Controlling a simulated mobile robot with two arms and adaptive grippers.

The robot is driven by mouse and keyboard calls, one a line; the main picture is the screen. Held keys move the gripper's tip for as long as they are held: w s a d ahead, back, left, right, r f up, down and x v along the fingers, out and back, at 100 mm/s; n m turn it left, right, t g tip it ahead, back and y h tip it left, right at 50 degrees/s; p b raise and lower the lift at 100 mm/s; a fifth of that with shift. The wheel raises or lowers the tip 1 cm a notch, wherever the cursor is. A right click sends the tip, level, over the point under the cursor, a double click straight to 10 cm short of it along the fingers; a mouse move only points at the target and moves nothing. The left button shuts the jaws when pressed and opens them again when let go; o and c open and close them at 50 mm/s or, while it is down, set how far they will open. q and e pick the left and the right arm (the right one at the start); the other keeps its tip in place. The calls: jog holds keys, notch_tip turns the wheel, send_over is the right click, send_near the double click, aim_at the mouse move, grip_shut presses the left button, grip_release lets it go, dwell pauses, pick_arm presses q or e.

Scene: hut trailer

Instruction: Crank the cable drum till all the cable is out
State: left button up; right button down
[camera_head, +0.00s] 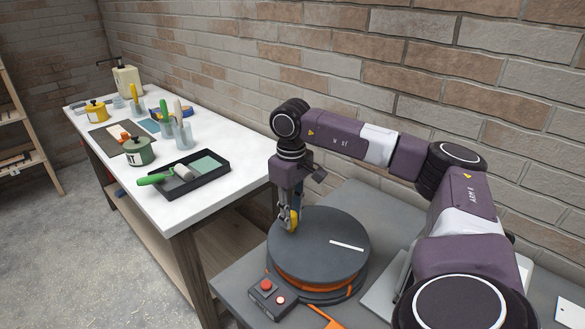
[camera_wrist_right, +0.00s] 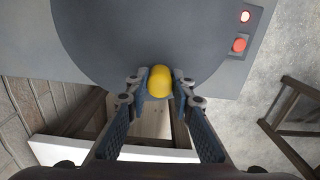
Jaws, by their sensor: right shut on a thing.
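The cable drum (camera_head: 318,244) is a dark grey disc with a white stripe on top, and it stands on a grey bench. Orange cable (camera_head: 318,284) shows wound beneath the disc. My right gripper (camera_head: 289,222) points down at the disc's left edge and is shut on the yellow crank knob (camera_head: 294,218). In the right wrist view the yellow knob (camera_wrist_right: 158,82) sits between the two fingers, at the rim of the drum (camera_wrist_right: 150,30). My left gripper is not in view.
A control box (camera_head: 272,295) with a red button and a lit red lamp sits in front of the drum. An orange piece lies at the bench's front edge. A white table (camera_head: 215,201) with paint tools and pots stands to the left. A brick wall is behind.

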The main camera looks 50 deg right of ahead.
jog(key=shift+s+a+n, duration=0.15)
jog(key=shift+a+n, duration=0.25)
jog(key=shift+n, duration=0.3)
jog(key=c, duration=1.7)
grip_release()
notch_tip(320, 180, up, 12)
jog(key=shift+s+r, duration=0.1)
